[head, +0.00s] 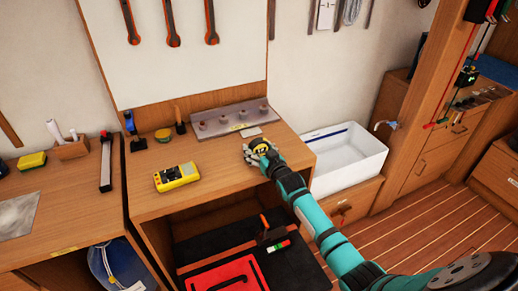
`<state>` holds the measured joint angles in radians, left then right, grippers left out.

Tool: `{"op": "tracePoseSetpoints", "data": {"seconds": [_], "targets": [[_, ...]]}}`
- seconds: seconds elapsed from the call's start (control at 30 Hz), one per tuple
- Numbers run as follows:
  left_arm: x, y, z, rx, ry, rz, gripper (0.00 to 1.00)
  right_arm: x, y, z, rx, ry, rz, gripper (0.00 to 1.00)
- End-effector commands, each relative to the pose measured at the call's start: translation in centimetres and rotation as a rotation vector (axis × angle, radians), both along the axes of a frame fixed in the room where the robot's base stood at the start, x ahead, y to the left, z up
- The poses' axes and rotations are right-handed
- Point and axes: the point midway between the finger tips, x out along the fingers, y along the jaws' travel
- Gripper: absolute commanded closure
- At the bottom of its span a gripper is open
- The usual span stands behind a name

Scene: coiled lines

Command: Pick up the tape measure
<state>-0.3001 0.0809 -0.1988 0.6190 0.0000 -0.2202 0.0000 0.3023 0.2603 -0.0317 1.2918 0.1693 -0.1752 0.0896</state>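A small yellow and black object (260,145), which looks like the tape measure, is at the right part of the wooden workbench, at the end of my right arm. My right gripper (250,154) is low over the bench top, right at this object. Its grey fingers overlap the object and partly hide it. I cannot tell whether the fingers are closed on it or only around it. My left gripper is not in view.
A yellow multimeter (177,177) lies left of the gripper. A grey metal rail with knobs (230,119) lies behind it, with a small pale card (251,132) in between. A white sink or bin (345,160) stands to the right. A red-black toolbox (225,276) sits below.

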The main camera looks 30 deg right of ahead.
Motion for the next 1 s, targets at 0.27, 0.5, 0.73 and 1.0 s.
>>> {"op": "tracePoseSetpoints", "data": {"seconds": [0.27,0.5,0.73,1.0], "targets": [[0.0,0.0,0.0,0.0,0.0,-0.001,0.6,0.0,0.0,0.1,0.0,-0.003,0.0,0.74],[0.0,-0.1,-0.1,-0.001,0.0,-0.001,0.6,0.0,0.0,0.5,0.0,-0.004,0.0,0.74],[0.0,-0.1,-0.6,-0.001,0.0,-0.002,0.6,0.1,0.0,3.0,0.0,-0.008,0.0,0.74],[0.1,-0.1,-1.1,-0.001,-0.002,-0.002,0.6,-5.1,0.9,3.9,0.0,-0.003,0.001,0.74]]}}
